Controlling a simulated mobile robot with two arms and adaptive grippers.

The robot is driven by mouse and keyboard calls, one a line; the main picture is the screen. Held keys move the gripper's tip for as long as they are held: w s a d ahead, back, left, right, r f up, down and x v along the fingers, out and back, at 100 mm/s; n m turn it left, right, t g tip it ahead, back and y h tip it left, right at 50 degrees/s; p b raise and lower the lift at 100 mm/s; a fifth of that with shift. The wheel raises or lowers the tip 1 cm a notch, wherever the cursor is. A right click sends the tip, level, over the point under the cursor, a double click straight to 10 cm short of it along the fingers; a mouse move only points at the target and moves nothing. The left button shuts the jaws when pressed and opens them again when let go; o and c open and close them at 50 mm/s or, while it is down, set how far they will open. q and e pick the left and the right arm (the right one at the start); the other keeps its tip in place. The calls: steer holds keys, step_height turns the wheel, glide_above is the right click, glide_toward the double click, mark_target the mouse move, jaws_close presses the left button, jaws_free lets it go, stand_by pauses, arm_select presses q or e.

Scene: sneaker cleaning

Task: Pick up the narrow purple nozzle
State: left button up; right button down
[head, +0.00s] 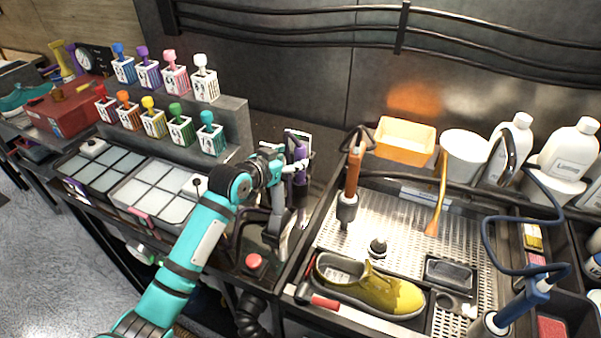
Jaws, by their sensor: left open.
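A narrow purple nozzle (300,178) stands upright in a dark rack near the middle of the head view, left of the wash station. My left gripper (296,165) reaches in from the left with its teal arm and is right at the nozzle. Its jaws are open, with the fingers beside the purple body and partly covering it. I cannot tell whether a finger touches it. My right gripper does not show.
A tool with an orange-brown handle (353,172) stands just to the right. A red button (253,262) sits below the gripper. Stamps in white holders (155,122) line a stepped stand at left.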

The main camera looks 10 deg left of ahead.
mark_target(297, 155)
arm_select(q)
steer(key=shift+w, duration=0.2)
steer(key=shift+w+d+p, duration=0.15)
steer(key=shift+w+p, duration=0.1)
steer(key=shift+p, duration=0.05)
steer(key=p+x, duration=0.1)
steer(key=x, duration=0.3)
steer(key=shift+w+p, duration=0.1)
steer(key=shift+p, duration=0.2)
steer(key=shift+w+d+f, duration=0.1)
steer(key=shift+w+f, duration=0.05)
steer(key=shift+w, duration=0.05)
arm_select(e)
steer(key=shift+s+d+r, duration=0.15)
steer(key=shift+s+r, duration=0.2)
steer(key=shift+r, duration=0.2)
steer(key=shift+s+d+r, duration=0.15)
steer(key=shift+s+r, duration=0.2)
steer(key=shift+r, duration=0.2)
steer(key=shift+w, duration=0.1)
arm_select(q)
steer(key=shift+c, duration=1.1)
steer(key=c, duration=0.9)
jaws_close()
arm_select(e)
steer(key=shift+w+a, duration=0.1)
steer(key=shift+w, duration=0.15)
